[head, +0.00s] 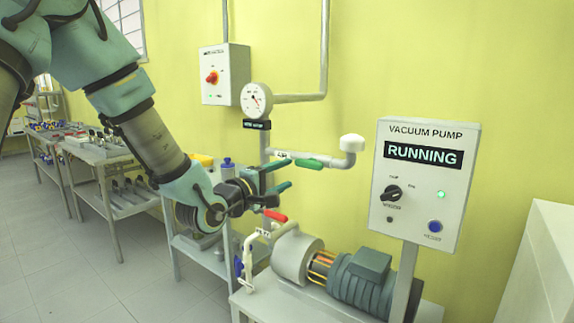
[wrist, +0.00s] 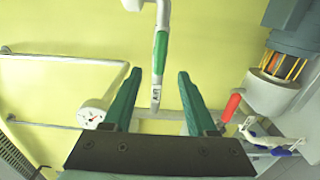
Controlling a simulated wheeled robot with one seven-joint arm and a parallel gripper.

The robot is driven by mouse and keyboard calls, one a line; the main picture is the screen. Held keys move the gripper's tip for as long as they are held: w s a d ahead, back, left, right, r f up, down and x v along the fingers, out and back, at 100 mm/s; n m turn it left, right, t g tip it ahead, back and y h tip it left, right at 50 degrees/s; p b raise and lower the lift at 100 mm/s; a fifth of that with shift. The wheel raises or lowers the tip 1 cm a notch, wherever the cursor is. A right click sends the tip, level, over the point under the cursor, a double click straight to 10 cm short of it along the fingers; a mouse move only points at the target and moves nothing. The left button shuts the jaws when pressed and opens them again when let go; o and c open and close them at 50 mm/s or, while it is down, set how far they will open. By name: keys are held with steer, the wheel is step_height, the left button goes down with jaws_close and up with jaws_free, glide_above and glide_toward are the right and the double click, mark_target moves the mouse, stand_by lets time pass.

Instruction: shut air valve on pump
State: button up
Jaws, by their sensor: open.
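The green valve handle (head: 308,163) lies along the short white pipe (head: 328,161) on the wall, beside a small tag that seems to read AIR (head: 282,154). In the wrist view the green handle (wrist: 160,52) shows between and beyond my fingers, in line with its pipe. My gripper (head: 286,174) is open and empty, its two green fingers pointing at the wall, just left of and below the handle in the head view. The fingers also show in the wrist view (wrist: 160,74). A red handle (head: 275,215) sits lower, by the pump (head: 362,280); it also shows in the wrist view (wrist: 231,108).
The pump's control box (head: 424,180) reads RUNNING, with a green light lit. A round gauge (head: 256,99) and wall pipes stand above my gripper. A grey switch box (head: 224,75) hangs on the wall. Shelved benches (head: 95,150) stand at left; the floor there is clear.

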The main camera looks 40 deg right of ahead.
mark_target(306, 166)
steer(key=p+x, duration=0.2)
steer(key=x, duration=0.8)
steer(key=shift+c, duration=0.3)
jaws_close()
